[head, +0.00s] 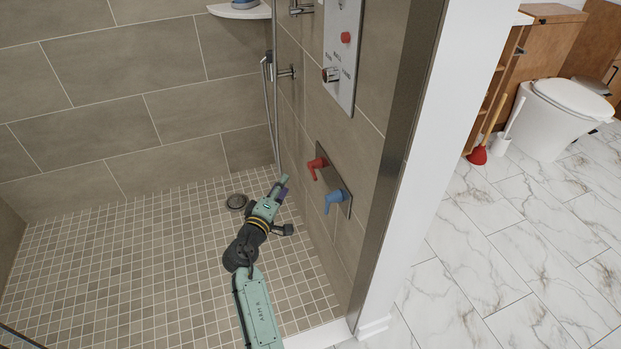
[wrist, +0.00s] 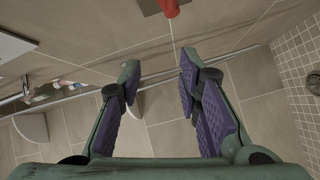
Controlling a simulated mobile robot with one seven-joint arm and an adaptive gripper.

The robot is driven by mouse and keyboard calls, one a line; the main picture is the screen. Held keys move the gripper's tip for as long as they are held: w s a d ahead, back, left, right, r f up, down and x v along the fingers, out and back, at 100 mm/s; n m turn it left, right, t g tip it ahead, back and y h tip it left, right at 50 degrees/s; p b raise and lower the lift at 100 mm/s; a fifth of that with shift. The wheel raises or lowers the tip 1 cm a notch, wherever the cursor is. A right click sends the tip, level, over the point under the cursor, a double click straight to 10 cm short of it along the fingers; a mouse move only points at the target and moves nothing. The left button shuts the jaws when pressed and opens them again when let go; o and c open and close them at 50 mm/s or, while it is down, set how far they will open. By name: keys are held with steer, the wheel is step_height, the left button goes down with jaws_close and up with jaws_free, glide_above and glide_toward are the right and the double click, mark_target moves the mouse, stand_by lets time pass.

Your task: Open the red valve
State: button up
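The red valve (head: 314,167) is a lever handle on a metal plate on the shower's right wall. Its red end also shows at the top edge of the wrist view (wrist: 170,7), cut off by the frame. My gripper (head: 283,183) is inside the shower, to the left of the red valve and slightly lower in the head view. In the wrist view my gripper (wrist: 158,82) has its two purple-padded fingers spread apart, with nothing between them. It appears apart from the valve.
A blue valve (head: 334,200) sits on the same plate, below and right of the red one. A control panel (head: 343,55) with a red button and a knob is above. A shower hose (head: 270,105) hangs near the corner. The tiled floor (head: 120,270) is clear around the drain (head: 237,202).

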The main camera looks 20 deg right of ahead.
steer(key=g+h, duration=0.1)
glide_toward(314, 175)
steer(key=x, duration=0.3)
steer(key=p+x, duration=0.1)
steer(key=x, duration=0.6)
steer(key=shift+f, duration=0.3)
jaws_close()
